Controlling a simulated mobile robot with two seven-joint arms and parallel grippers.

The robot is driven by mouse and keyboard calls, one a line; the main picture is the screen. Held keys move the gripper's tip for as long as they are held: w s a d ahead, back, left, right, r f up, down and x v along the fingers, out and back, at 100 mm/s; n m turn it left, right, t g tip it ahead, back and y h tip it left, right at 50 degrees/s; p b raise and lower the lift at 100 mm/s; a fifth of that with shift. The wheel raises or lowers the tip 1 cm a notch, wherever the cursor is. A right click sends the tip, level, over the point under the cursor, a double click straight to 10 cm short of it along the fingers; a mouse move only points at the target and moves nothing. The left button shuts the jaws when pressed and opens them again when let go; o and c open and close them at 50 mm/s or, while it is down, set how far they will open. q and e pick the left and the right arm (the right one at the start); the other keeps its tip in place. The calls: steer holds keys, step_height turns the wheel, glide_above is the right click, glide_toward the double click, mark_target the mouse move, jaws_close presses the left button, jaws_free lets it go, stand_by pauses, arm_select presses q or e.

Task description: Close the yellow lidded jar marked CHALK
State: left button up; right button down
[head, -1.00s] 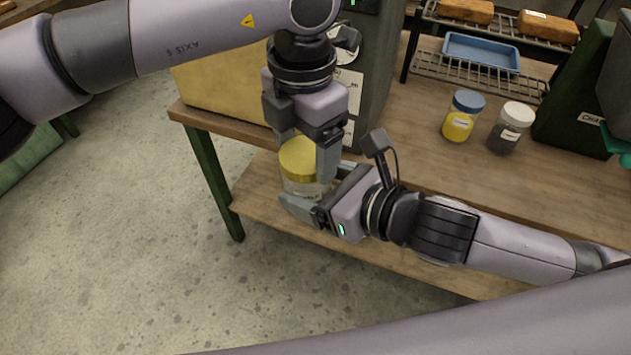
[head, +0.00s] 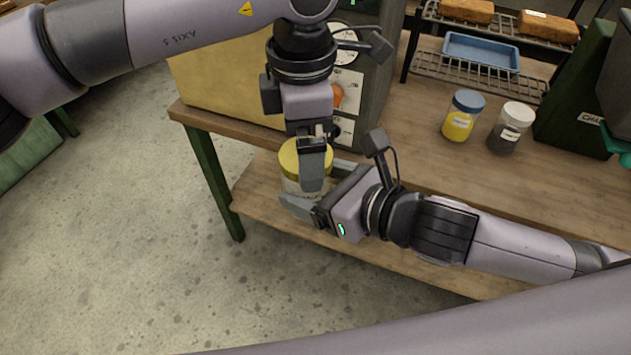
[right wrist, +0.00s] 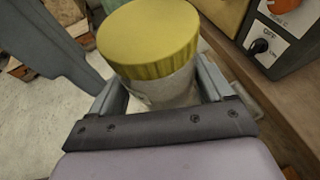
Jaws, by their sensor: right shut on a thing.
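The jar (head: 290,185) has a clear, pale body and a yellow lid (head: 291,160) sitting on top. It is upright, in front of the workbench edge; its marking is not readable. My right gripper (head: 309,186) is shut around the jar's body from the right. In the right wrist view the body (right wrist: 170,90) sits between its fingers, under the ribbed lid (right wrist: 148,40). My left gripper (head: 310,162) is over the lid, pointing down, seen edge-on. One finger hangs in front of the lid; the other is hidden. A grey finger beside the lid in the right wrist view stands apart from it.
A blue-lidded jar with yellow contents (head: 462,118) and a white-lidded dark jar (head: 510,130) stand on the workbench (head: 420,150). A machine with dials (head: 365,80) stands behind my left gripper. A wire rack (head: 480,75) holds a blue tray.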

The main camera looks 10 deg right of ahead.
steer(key=shift+r, duration=0.1)
arm_select(q)
step_height(320, 180, up, 11)
stand_by(0.4)
